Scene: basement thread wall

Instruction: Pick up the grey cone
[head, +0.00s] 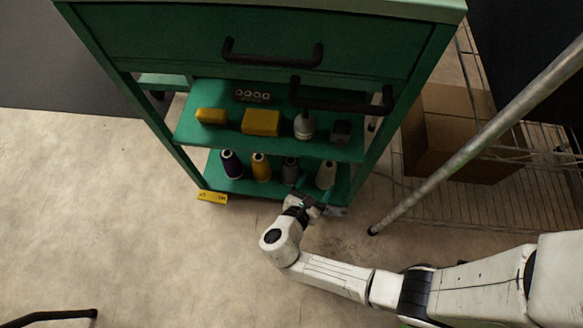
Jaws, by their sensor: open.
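The grey cone (290,171) stands upright on the bottom shelf (222,184) of the green cart. A yellow cone (261,167) is to its left and a white cone (326,175) to its right. My gripper (306,190) is open at the front edge of the bottom shelf, just in front of and slightly right of the grey cone. Its fingers are small and dark in this view. I cannot tell whether they touch the cone. The cone's lower part is close to the fingers and hard to make out.
A purple cone (231,164) stands at the shelf's left. The middle shelf above holds yellow blocks (261,122) and a grey bottle-like object (304,125). A slanted metal pole (470,142) and a cardboard box (450,135) are at the right.

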